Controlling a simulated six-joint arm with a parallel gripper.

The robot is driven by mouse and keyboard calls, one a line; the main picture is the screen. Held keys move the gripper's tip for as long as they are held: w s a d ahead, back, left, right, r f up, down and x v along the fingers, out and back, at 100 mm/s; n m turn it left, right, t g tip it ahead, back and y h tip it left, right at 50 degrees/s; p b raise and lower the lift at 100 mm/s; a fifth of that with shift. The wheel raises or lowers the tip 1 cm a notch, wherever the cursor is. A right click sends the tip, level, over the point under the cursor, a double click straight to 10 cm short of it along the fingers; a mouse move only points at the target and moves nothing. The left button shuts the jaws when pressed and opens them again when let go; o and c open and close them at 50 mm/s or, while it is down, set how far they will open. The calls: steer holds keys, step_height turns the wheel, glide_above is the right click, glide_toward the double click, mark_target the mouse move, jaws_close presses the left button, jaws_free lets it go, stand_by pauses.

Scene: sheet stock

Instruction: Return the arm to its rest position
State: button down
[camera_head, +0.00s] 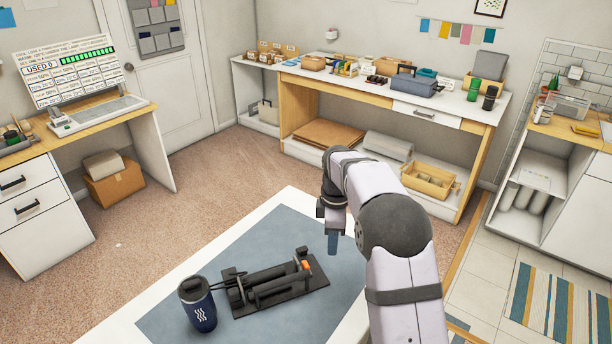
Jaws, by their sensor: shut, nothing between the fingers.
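My arm rises from the lower right and bends over the table, with my gripper (333,243) pointing down at its end. The gripper is shut and empty, and hangs above the blue-grey mat (190,322), to the right of a black device (270,285). I cannot tell its exact height above the mat. The black device has a dark bar along it and an orange part near its right end. A dark blue tumbler (199,308) with a black lid stands upright at the device's left.
The mat lies on a white table (262,213). A cable runs between device and tumbler. The back bench (340,80) carries boxes, a grey toolbox (415,84) and bottles. A desk with a display board (75,72) stands at the left, a shelf unit (545,170) at the right. Carpet lies between.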

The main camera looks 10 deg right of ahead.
steer(key=s+f+m+g, duration=0.1)
steer(key=s+f+m, duration=0.95)
steer(key=m, duration=0.35)
steer(key=s+r+m+g, duration=0.1)
steer(key=s+r+m, duration=0.15)
steer(key=s, duration=1.65)
steer(key=shift+w+a+r+n+t, duration=0.1)
steer(key=shift+r+t, duration=0.25)
steer(key=shift+r, duration=0.6)
steer(key=shift+s+d+r+n+t, duration=0.15)
steer(key=shift+r+t, duration=0.15)
steer(key=shift+r, duration=0.6)
steer(key=shift+w+a+r+n+t, duration=0.15)
steer(key=shift+r+t, duration=0.2)
steer(key=shift+r, duration=0.6)
